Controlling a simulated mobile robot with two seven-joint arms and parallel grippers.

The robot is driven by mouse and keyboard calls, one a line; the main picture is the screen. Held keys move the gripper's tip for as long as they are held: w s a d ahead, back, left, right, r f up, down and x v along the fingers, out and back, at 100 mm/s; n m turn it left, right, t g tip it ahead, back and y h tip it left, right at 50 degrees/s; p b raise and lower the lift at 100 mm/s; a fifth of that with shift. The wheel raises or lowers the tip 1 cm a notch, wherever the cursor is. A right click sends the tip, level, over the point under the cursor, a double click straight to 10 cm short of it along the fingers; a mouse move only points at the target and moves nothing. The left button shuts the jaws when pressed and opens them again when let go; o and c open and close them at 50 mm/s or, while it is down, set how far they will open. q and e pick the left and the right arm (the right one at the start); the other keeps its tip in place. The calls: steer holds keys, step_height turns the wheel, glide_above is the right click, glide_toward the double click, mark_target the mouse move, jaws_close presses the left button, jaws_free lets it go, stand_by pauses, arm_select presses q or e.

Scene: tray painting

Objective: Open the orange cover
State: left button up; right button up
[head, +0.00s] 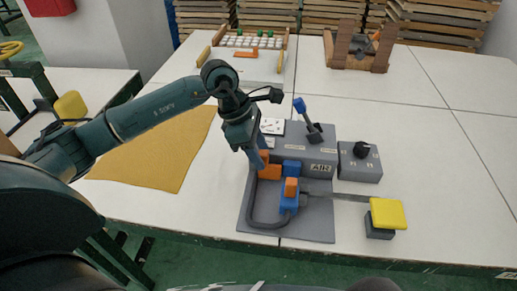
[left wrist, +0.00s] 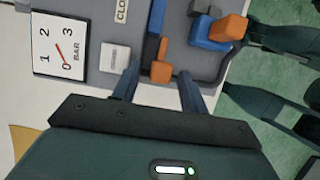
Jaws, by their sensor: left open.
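The orange cover (head: 269,171) is a small block at the left side of the grey panel unit (head: 265,222). My left gripper (head: 257,160) is over the cover's left end and partly hides it in the head view. In the left wrist view, an orange piece (left wrist: 160,70) lies between the two open fingers of my left gripper (left wrist: 158,88), with bare gaps on both sides. A second orange block (left wrist: 230,27) sits on a blue plug, farther right; this plug (head: 288,203) also shows in the head view. My right gripper is not in view.
A gauge card (left wrist: 60,47) and a small white block (left wrist: 114,58) lie left of the fingers. A blue lever (head: 299,104), a knob box (head: 360,161) and a yellow pad (head: 388,213) stand to the right. A black cable loops along the panel's base.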

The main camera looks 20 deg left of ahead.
arm_select(q)
steer(key=v, duration=1.3)
steer(key=shift+a, duration=0.1)
